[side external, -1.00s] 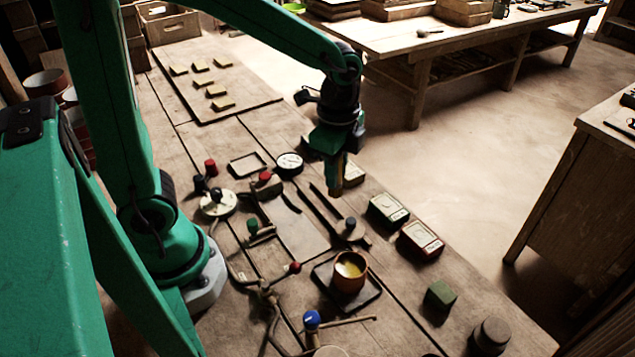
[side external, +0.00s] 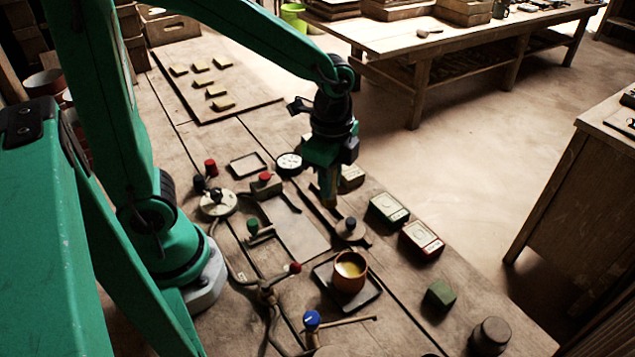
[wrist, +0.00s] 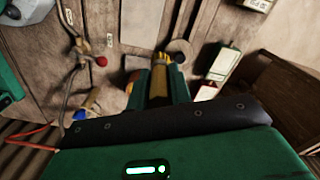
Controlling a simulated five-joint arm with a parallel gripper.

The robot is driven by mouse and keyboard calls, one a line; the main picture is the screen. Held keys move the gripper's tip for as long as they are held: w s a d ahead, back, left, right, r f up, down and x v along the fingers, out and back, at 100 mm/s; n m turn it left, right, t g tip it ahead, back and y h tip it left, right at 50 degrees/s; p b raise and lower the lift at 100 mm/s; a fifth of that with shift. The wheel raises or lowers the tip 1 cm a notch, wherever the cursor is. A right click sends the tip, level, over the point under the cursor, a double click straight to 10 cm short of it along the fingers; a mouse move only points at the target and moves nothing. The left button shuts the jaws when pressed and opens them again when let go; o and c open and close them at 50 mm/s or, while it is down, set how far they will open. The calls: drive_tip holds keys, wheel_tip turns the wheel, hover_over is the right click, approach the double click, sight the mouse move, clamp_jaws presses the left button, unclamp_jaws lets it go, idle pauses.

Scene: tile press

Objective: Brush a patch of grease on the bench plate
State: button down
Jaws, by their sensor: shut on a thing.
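My gripper (side external: 326,172) is shut on a brush (side external: 328,194), which hangs tip-down over the bench by the long dark spanner (side external: 352,231). In the wrist view the brush's yellow end (wrist: 161,60) shows beyond my gripper (wrist: 160,82). The bare grey bench plate (side external: 298,230) lies just left of and nearer than the brush. I cannot make out a patch of grease on it. An orange-brown pot (side external: 349,272) with yellow stuff inside stands on a dark tray (side external: 374,294). I cannot tell whether the brush tip touches anything.
Green (side external: 387,208) and red (side external: 422,240) boxes stand to the right. A red-knobbed lever (side external: 294,268), hoses and a gauge (side external: 289,162) surround the plate. A board with several small tiles (side external: 201,66) lies behind.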

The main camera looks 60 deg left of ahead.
drive_tip(key=shift+s+d+f, duration=0.2)
drive_tip(key=shift+s+f, duration=0.5)
drive_tip(key=shift+f, duration=0.85)
drive_tip(key=shift+s+d+f, duration=0.2)
drive_tip(key=shift+s+f, duration=0.5)
drive_tip(key=shift+f, duration=0.9)
drive_tip(key=shift+s+d+f, duration=0.2)
drive_tip(key=shift+s+f, duration=0.5)
drive_tip(key=shift+f, duration=0.85)
drive_tip(key=shift+a+f, duration=0.4)
drive_tip(key=shift+a, duration=0.1)
drive_tip(key=shift+a+f, duration=0.15)
drive_tip(key=shift+a, duration=3.15)
drive_tip(key=shift+d, duration=3.9)
drive_tip(key=shift+s, duration=0.6)
drive_tip(key=shift+w+a, duration=0.1)
drive_tip(key=shift+a, duration=3.65)
drive_tip(key=shift+d, duration=3.8)
wheel_tip(320, 180, up, 8)
drive_tip(key=shift+a, duration=0.15)
drive_tip(key=shift+w, duration=0.1)
